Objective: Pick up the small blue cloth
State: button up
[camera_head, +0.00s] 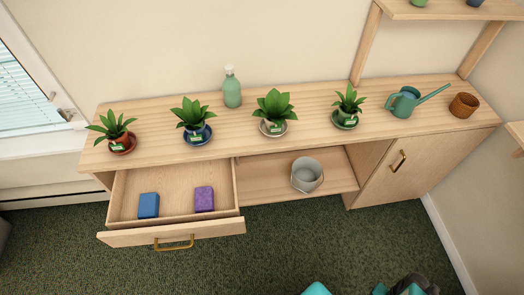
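The small blue cloth (148,206) is a folded, block-like piece lying in the left part of an open drawer (172,185). A purple cloth (204,199) of similar size lies to its right in the same drawer, with a gap between them. Nothing covers the blue cloth. My gripper does not show; only teal and dark parts that look like my arm show at the bottom edge, well to the right of the drawer.
Several potted plants, a green spray bottle (231,88), a teal watering can (405,101) and a brown pot (463,105) stand on the wooden cabinet top (320,125). A grey bucket (307,175) sits on the open shelf. The cabinet door (400,165) is shut. The carpet in front is clear.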

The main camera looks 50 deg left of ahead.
aim_at(149, 204)
jog(key=u, duration=0.15)
jog(key=k, duration=0.2)
jog(key=u, duration=3.05)
